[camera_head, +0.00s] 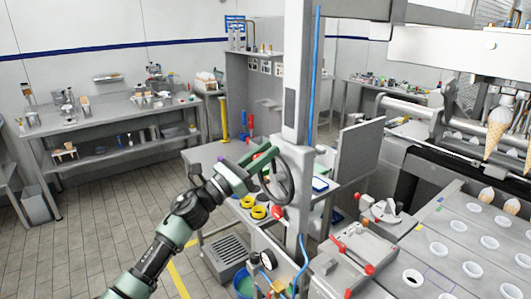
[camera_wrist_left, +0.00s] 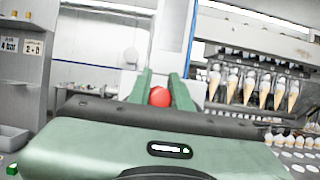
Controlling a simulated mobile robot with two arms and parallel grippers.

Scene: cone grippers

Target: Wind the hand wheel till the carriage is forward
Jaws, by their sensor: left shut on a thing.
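The dark grey hand wheel (camera_head: 289,185) stands upright on the side of the pale column in the head view. My left gripper (camera_head: 266,159) is at the wheel's upper left rim, coming in from the left. In the left wrist view the green fingers (camera_wrist_left: 160,90) are shut on the wheel's red knob (camera_wrist_left: 160,97). The wheel itself is hidden there behind my gripper. The carriage with hanging cones (camera_head: 497,127) is at the upper right of the head view and also shows in the left wrist view (camera_wrist_left: 262,88). My right gripper is not in view.
A steel deck with round holes (camera_head: 440,248) lies at the lower right. A grey bench with yellow rings (camera_head: 248,201) stands beside the wheel, and a blue bucket (camera_head: 243,284) is below. Open tiled floor (camera_head: 110,215) lies to the left.

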